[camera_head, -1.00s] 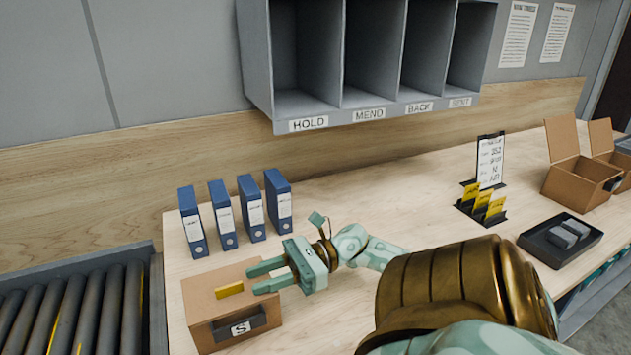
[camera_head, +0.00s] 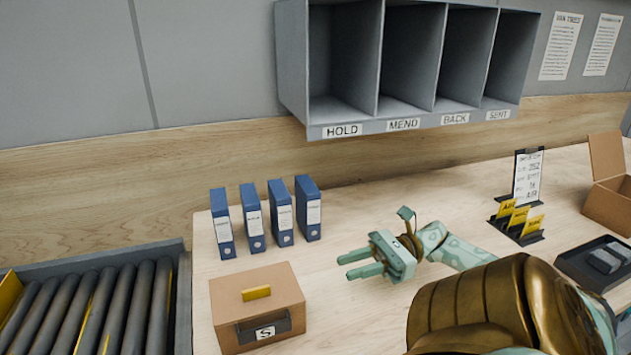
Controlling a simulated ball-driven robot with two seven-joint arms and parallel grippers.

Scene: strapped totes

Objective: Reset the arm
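My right gripper (camera_head: 362,264) is green with two fingers pointing left. It is open and empty, above the wooden table (camera_head: 360,330). It is to the right of a closed brown box (camera_head: 237,314) marked S, apart from it. A yellow tag (camera_head: 256,293) lies on the top of the box. My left gripper is not in view.
Several blue binders (camera_head: 285,213) stand behind the box. A roller conveyor (camera_head: 95,310) is at the left. Grey pigeonholes (camera_head: 410,65) hang on the wall. A card stand (camera_head: 520,200), a dark tray (camera_head: 598,262) and an open brown box (camera_head: 609,190) are at the right.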

